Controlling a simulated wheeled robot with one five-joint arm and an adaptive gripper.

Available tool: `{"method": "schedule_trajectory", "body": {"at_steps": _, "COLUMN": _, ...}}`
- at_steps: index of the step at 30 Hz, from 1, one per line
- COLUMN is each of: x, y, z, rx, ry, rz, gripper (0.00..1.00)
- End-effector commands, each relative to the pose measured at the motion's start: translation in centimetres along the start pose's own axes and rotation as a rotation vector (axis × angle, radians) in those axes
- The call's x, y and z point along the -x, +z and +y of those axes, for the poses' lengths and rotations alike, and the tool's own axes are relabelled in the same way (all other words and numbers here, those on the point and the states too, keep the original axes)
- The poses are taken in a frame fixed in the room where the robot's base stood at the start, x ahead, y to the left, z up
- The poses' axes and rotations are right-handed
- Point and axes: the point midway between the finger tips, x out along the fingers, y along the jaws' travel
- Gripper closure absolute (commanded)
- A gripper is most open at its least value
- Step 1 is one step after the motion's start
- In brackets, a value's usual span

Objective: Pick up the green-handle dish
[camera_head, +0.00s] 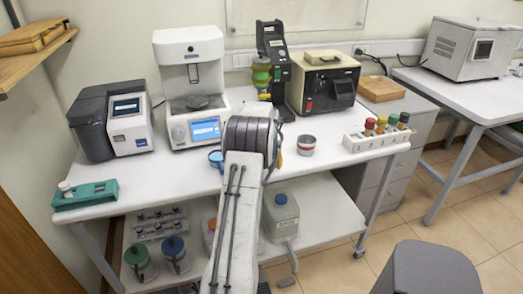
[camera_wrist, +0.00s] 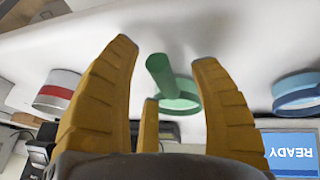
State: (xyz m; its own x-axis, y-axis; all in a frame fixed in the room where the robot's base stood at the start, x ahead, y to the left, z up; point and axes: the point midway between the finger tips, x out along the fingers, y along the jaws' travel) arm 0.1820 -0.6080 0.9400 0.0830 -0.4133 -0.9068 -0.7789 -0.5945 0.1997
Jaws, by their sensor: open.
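The green-handle dish (camera_wrist: 182,97) shows in the wrist view as a green round dish with a thick green handle sticking out toward the upper left. My gripper (camera_wrist: 165,52) has its yellow fingers spread apart, and the handle appears in the gap between them. I see nothing gripped, and I cannot tell how far the fingertips are from the handle. In the head view my arm hides the green dish and most of the gripper.
A blue dish (camera_head: 215,158) and a red-and-white cup (camera_head: 306,146) stand on either side of my arm on the white table (camera_head: 130,195). A bottle rack (camera_head: 377,139) is at the right. Instruments, including a white tester (camera_head: 192,85), line the back.

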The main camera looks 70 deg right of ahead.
Motion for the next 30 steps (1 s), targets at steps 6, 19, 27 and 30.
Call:
{"method": "schedule_trajectory", "body": {"at_steps": 6, "x": -0.2, "y": 0.0, "z": 0.01, "rx": 0.0, "ry": 0.001, "rz": 0.001, "gripper": 0.44}}
{"method": "schedule_trajectory", "body": {"at_steps": 19, "x": -0.16, "y": 0.0, "z": 0.01, "rx": 0.0, "ry": 0.0, "rz": 0.001, "gripper": 0.71}}
{"method": "schedule_trajectory", "body": {"at_steps": 27, "x": -0.16, "y": 0.0, "z": 0.01, "rx": 0.0, "ry": 0.0, "rz": 0.001, "gripper": 0.96}}
{"method": "schedule_trajectory", "body": {"at_steps": 30, "x": -0.17, "y": 0.01, "z": 0.0, "rx": 0.0, "ry": 0.0, "rz": 0.0, "gripper": 1.0}}
